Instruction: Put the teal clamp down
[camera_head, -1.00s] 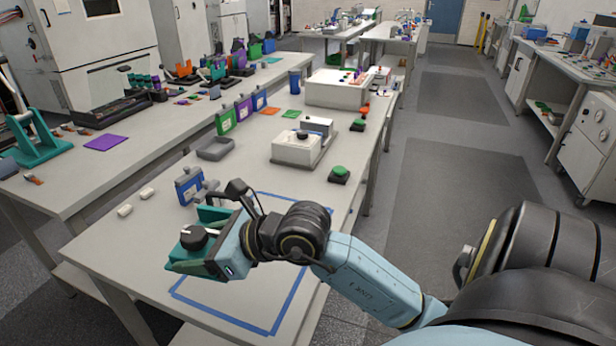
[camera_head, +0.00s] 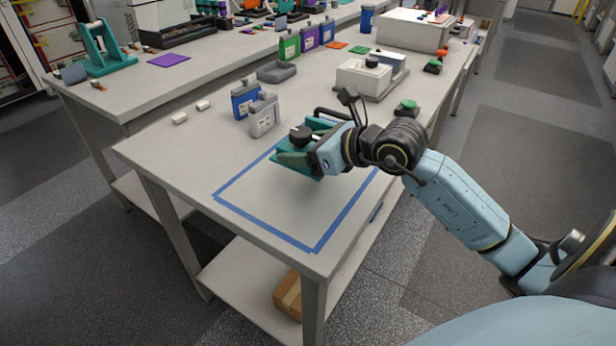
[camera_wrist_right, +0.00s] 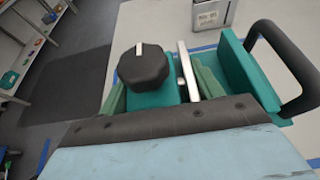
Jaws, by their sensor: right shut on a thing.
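The teal clamp (camera_head: 291,163) with a black knob is in my right gripper (camera_head: 312,158), over the far part of a blue-taped rectangle (camera_head: 262,240) on the near table. The right gripper is shut on it. In the right wrist view the clamp (camera_wrist_right: 235,75) fills the middle, with its black knob (camera_wrist_right: 143,67), a pale metal bar and a dark curved handle (camera_wrist_right: 290,60). I cannot tell whether its underside touches the table. My left gripper is not in view.
Two small white pieces (camera_head: 180,118) lie to the left. A white device (camera_head: 363,77) and a green button (camera_head: 408,106) are farther back. The taped area's near part is clear.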

